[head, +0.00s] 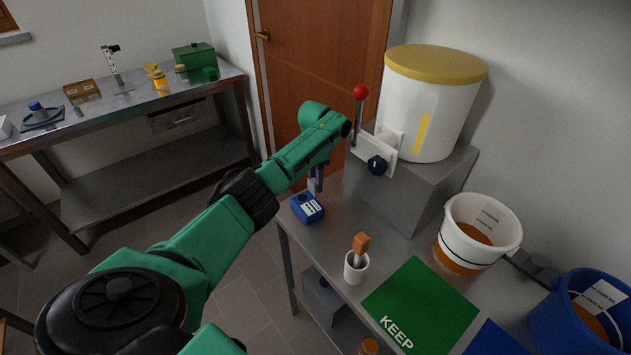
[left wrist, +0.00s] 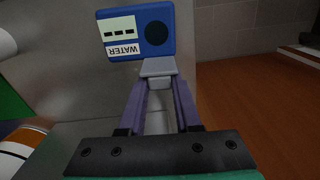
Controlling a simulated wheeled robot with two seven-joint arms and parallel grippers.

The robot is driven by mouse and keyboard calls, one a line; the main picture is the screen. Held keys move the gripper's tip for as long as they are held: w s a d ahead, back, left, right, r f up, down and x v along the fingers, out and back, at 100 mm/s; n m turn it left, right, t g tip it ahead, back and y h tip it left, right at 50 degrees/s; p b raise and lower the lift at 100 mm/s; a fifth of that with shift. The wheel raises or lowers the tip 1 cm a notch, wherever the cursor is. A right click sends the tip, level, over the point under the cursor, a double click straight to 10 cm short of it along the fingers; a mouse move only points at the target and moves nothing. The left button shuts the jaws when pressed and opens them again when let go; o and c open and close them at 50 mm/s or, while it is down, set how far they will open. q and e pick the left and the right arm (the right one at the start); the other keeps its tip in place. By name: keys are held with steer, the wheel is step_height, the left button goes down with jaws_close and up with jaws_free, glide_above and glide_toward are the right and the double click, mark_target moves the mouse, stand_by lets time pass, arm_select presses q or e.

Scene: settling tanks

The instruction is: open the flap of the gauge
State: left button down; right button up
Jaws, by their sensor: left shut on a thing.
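In the left wrist view the gauge (left wrist: 167,14) shows a pale display, a label reading WATER and a dark round spot. A grey plate (left wrist: 157,67), which looks like the flap, sticks out from its edge facing my gripper. My left gripper (left wrist: 160,90) has its purple fingers shut on the grey piece. How far the flap is turned is hard to tell. In the head view the left gripper (head: 316,180) is just above the gauge. My right gripper is not in view.
A white tank (head: 430,105) with a yellow lid and red-knobbed lever stands behind on a grey block. A white cup (head: 356,268), a green KEEP mat (head: 420,305), a white bucket (head: 480,225) and a blue bucket (head: 560,318) are to the right.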

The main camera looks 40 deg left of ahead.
arm_select(q)
steer(key=c, duration=0.6)
jaws_free()
steer(key=shift+f, duration=0.1)
step_height(320, 180, up, 15)
steer(key=b, duration=0.2)
steer(key=shift+f, duration=0.2)
